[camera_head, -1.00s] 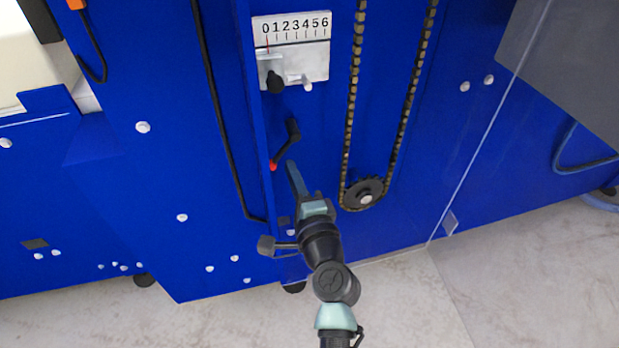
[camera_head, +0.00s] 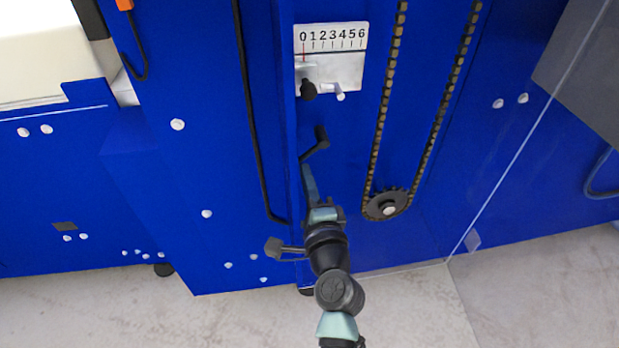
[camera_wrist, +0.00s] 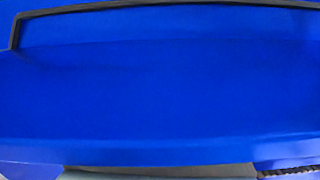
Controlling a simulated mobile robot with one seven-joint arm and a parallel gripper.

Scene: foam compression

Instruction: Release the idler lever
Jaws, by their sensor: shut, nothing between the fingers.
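The idler lever (camera_head: 318,144) is a black crank on the blue panel, below the numbered scale, in the head view. Its upper end is a thick black grip, and its arm slants down to the left. Its lower end, with the red tip, is hidden behind my gripper. My gripper (camera_head: 308,170) is shut with nothing in it. Its fingertips point up and overlap the lever's lower end in the picture; I cannot tell whether they touch it. The wrist view shows mostly bare blue panel, and the lever is not visible there.
The scale plate (camera_head: 331,57) reads 0 to 6, with its red mark near 0 and a black knob (camera_head: 308,89) below. A chain runs around a sprocket (camera_head: 386,205) to the right. A black cable (camera_head: 254,120) runs down the left. A clear panel edge (camera_head: 500,185) slants farther right.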

